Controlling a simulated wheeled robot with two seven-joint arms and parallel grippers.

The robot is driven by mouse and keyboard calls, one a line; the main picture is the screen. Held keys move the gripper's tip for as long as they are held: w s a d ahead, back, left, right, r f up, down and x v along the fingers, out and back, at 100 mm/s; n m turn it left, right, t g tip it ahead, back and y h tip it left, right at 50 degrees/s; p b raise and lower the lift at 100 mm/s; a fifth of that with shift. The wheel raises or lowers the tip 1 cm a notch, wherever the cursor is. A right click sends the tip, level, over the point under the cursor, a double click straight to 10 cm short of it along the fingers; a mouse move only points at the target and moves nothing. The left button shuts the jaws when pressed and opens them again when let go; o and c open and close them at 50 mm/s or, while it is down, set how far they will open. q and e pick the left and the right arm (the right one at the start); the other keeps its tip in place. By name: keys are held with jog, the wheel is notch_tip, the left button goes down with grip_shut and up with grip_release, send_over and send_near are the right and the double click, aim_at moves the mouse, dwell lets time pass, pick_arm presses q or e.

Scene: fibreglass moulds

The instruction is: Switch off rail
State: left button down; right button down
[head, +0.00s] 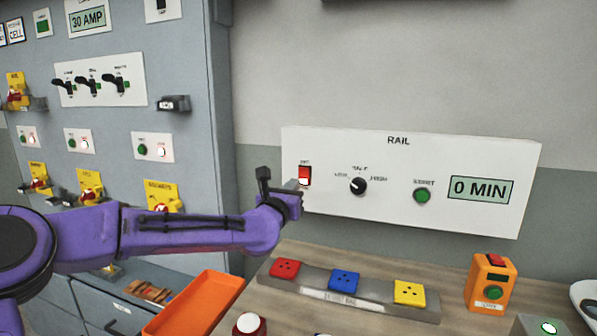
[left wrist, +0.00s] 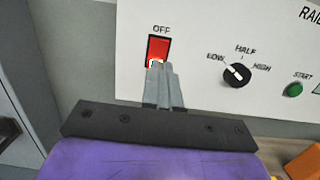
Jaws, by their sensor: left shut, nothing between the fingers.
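The white RAIL panel (head: 398,210) is on the wall at the right in the head view. Its red rocker switch (head: 305,173) sits at the panel's left end, and it also shows in the left wrist view (left wrist: 158,47) with the word OFF above it. The switch's lower end looks white. My left gripper (head: 301,183) is shut and empty, its fingertips at the lower edge of the switch; in the left wrist view the fingertips (left wrist: 159,66) overlap that edge. I cannot tell whether they touch it. My right gripper is not in view.
The panel also has a black knob (head: 358,186), a green START button (head: 422,196) and a display reading 0 MIN (head: 481,189). Below are a grey strip with red, blue and yellow sockets (head: 345,281), an orange box (head: 491,283) and an orange tray (head: 200,305). A grey cabinet (head: 195,60) stands left.

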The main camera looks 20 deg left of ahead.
aim_at(304, 172)
pick_arm(q)
jog(key=w, duration=0.1)
jog(key=w+p, duration=0.1)
jog(key=w, duration=0.3)
jog(key=shift+d+r+p, duration=0.15)
jog(key=shift+r+p, duration=0.25)
jog(key=shift+w, duration=0.6)
